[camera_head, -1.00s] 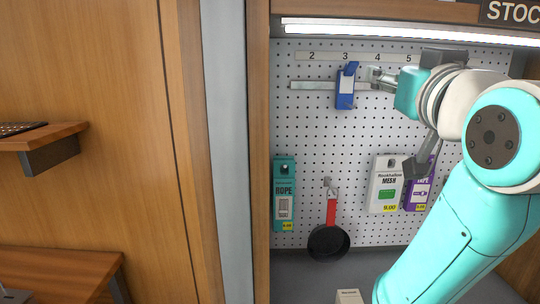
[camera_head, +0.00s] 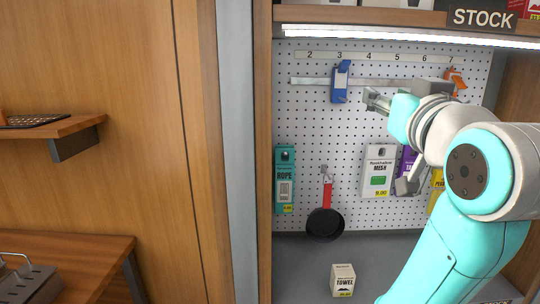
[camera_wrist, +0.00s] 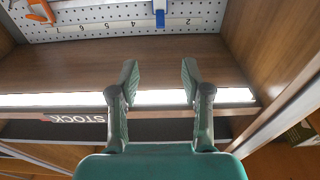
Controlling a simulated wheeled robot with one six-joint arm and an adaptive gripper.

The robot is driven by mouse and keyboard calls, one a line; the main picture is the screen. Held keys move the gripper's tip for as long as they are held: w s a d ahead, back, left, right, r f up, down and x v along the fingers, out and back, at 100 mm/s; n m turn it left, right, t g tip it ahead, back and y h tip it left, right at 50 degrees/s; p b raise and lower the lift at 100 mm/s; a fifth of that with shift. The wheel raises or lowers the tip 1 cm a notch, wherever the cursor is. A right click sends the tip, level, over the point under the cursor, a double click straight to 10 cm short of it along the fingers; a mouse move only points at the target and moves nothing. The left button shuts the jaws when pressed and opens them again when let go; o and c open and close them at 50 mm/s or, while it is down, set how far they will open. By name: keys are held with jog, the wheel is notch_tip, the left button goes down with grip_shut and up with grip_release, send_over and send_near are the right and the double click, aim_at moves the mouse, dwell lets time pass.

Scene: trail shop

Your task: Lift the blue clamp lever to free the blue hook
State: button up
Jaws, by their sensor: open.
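The blue hook with its clamp lever (camera_head: 340,82) sits on the metal rail (camera_head: 308,81) of the pegboard, below number 3. The lever's upper part leans slightly off the body; I cannot tell whether it is lifted. In the wrist view the blue clamp (camera_wrist: 160,12) shows upside down at the top edge, partly cut off. My gripper (camera_head: 368,98) is to the right of and a little lower than the clamp, apart from it. In the wrist view my gripper (camera_wrist: 160,75) has its two fingers wide apart with nothing between them.
An orange clamp (camera_head: 455,82) sits further right on the rail, behind my arm. A pan (camera_head: 326,222), a rope pack (camera_head: 285,180) and a mesh pack (camera_head: 379,171) hang below. A towel box (camera_head: 343,280) stands on the counter. A lit shelf edge (camera_head: 400,34) runs above.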

notch_tip(320, 180, down, 22)
jog(key=w+g, duration=0.1)
jog(key=w, duration=0.2)
jog(key=s+f+g, duration=0.1)
jog(key=s+f, duration=0.4)
jog(key=f, duration=0.6)
jog(key=s+f, duration=0.4)
jog(key=f, duration=0.6)
jog(key=s+f+g, duration=0.1)
jog(key=s+f, duration=0.5)
jog(key=s, duration=0.3)
jog(key=s+f, duration=0.7)
jog(key=s, duration=0.2)
jog(key=s+g, duration=0.1)
jog(key=s, duration=1.8)
jog(key=shift+s+f, duration=0.35)
